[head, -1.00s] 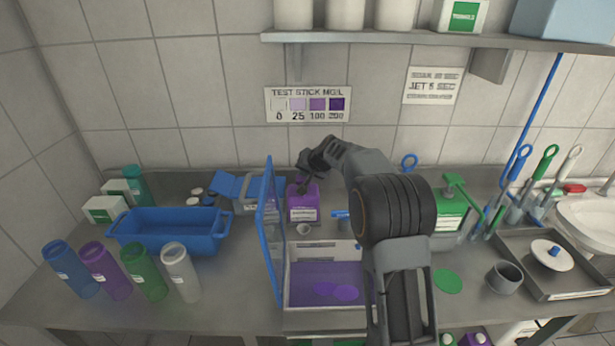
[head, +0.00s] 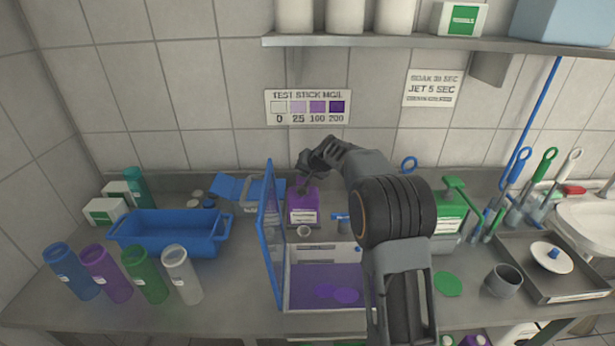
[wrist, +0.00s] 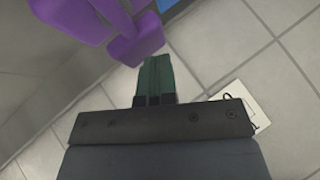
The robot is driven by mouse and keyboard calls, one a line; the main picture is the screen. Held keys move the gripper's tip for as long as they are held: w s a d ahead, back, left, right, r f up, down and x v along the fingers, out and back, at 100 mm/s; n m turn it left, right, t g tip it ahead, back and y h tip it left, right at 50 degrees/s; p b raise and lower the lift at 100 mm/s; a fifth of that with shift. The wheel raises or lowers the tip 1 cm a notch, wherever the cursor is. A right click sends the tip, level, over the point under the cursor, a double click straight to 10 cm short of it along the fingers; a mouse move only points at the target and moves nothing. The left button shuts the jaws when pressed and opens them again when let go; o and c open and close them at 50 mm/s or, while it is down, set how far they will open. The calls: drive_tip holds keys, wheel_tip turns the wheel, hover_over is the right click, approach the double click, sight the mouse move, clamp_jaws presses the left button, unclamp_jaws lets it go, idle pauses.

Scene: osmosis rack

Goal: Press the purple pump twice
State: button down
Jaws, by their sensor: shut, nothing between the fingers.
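The purple pump bottle (head: 303,208) with a white label stands at the back of the counter, behind the open box. My gripper (head: 301,188) is over its top and hides most of the pump head in the head view. In the wrist view the purple pump (wrist: 137,42) fills the upper left. The shut fingers of my gripper (wrist: 155,68) are empty and their tips lie right by the end of the purple part. I cannot tell whether they touch it.
An open box (head: 325,290) with a raised blue lid (head: 268,235) stands in front of the bottle. A blue basket (head: 170,235) and several coloured bottles are at left. A green-pump container (head: 450,220) is at right. A shelf (head: 400,41) hangs above.

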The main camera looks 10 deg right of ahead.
drive_tip(key=shift+r+p, duration=0.3)
drive_tip(key=shift+r, duration=0.4)
drive_tip(key=shift+r, duration=0.1)
drive_tip(key=shift+r+p, duration=1.7)
drive_tip(key=shift+r, duration=0.75)
idle(0.6)
